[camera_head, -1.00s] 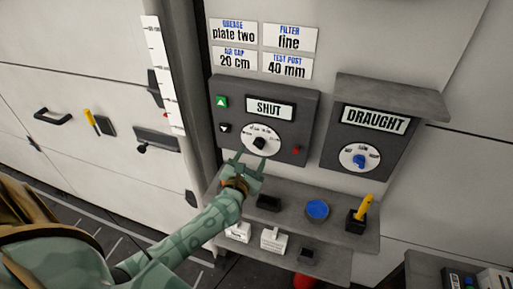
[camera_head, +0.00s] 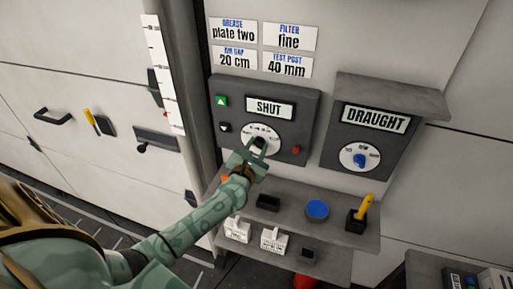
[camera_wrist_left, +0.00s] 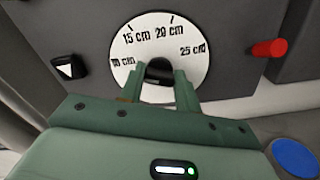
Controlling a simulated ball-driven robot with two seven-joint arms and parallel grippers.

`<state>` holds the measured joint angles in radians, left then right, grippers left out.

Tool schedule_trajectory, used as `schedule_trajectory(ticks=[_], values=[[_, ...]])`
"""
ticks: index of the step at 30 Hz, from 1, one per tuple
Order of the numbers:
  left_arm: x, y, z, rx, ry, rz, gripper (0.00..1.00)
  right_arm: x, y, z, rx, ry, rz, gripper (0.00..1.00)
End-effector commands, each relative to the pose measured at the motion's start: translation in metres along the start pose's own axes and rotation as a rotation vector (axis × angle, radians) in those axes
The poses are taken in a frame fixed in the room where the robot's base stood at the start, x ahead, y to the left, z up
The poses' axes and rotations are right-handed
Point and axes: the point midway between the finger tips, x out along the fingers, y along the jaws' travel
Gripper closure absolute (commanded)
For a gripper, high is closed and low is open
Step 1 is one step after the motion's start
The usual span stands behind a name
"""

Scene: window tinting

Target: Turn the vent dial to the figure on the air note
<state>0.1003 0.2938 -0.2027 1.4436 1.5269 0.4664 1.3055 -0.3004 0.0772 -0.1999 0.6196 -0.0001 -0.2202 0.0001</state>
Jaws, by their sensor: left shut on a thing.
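The vent dial is a white disc (camera_wrist_left: 125,52) on a dark grey panel, marked 10 cm, 15 cm, 20 cm and 25 cm in the left wrist view. It also shows in the head view (camera_head: 247,138). Its black knob (camera_wrist_left: 159,71) sits between the fingers of my left gripper (camera_wrist_left: 160,88), which is shut on it. The same gripper shows in the head view (camera_head: 258,147). The knob's pointer is hidden, so I cannot tell its setting. The air note (camera_head: 234,58) reads "AIR GAP 20 cm". My right gripper is not in view.
The panel display (camera_head: 270,107) reads SHUT. A green up button (camera_head: 221,101), a black down button (camera_head: 225,127) and a red knob (camera_wrist_left: 268,48) flank the dial. A DRAUGHT box (camera_head: 365,140) hangs at right. A shelf (camera_head: 335,236) with small items lies below.

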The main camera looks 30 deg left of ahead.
Motion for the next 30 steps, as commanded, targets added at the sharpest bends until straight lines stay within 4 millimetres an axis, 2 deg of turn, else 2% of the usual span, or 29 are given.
schedule_trajectory(ticks=[11, 30], values=[[0.0, 0.0, 0.001, 0.155, 0.001, -0.001, 0.9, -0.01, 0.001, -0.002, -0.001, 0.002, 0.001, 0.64], [0.0, -0.002, 0.001, 0.749, 0.002, -0.002, 0.9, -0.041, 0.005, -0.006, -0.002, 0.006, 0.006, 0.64]])
